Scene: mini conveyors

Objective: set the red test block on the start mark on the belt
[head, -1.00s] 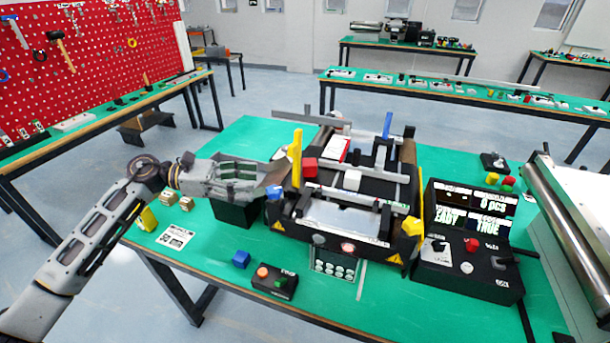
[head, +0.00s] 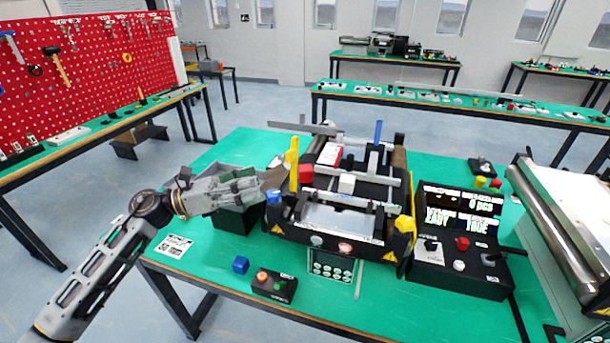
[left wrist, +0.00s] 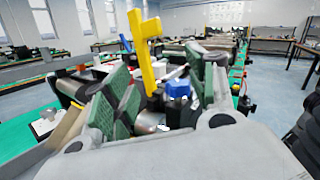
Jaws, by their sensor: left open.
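A small red block (head: 305,174) shows at the left side of the black mini conveyor, just right of an upright yellow bracket (head: 292,160). A white block (head: 347,183) stands to its right on the dark belt (head: 372,188). I cannot make out a start mark. My left gripper (head: 262,186) is left of the conveyor, above a dark bin (head: 238,220), and apart from the red block. In the left wrist view its green-padded fingers (left wrist: 160,95) are spread with nothing held. The yellow bracket (left wrist: 147,50) and a blue part (left wrist: 178,88) show beyond them. My right gripper is out of view.
A control box with a display (head: 460,240) stands right of the conveyor. A large roller machine (head: 570,225) borders the right. The green table's front middle (head: 375,310) is clear.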

